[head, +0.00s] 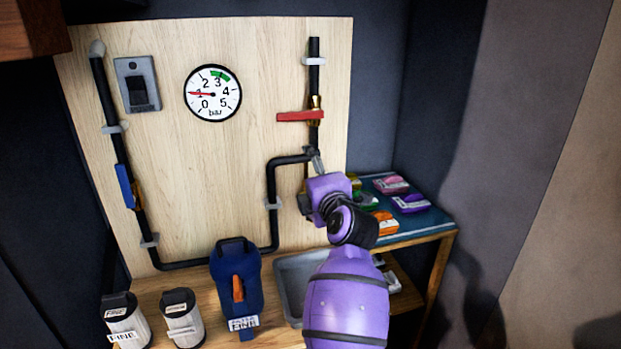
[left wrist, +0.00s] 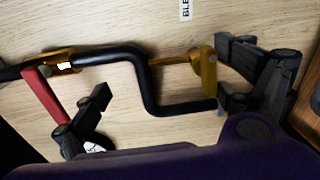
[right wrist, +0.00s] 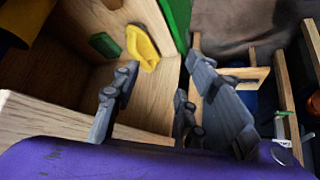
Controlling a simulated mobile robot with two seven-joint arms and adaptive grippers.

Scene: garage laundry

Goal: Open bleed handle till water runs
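A gold bleed handle (left wrist: 209,72) shows in the left wrist view, on a brass fitting beside a bent black pipe (left wrist: 150,85). A label reading "BLE" (left wrist: 186,10) is at the top edge. My left gripper (left wrist: 163,72) is open, with the bleed handle between its fingers, closer to the right-hand finger. I cannot tell whether that finger touches it. In the head view my left gripper (head: 312,182) is at the lower end of the right-hand pipe and hides the bleed handle. My right gripper (right wrist: 160,78) is open and empty. No running water is visible.
A red lever (head: 300,116) sits above on the same pipe; a blue lever (head: 125,186) is at left. The gauge (head: 212,93) needle points near 1. A grey tray (head: 292,285), a blue jug (head: 236,283) and white canisters (head: 124,322) stand below. Colourful packets (head: 410,203) lie right.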

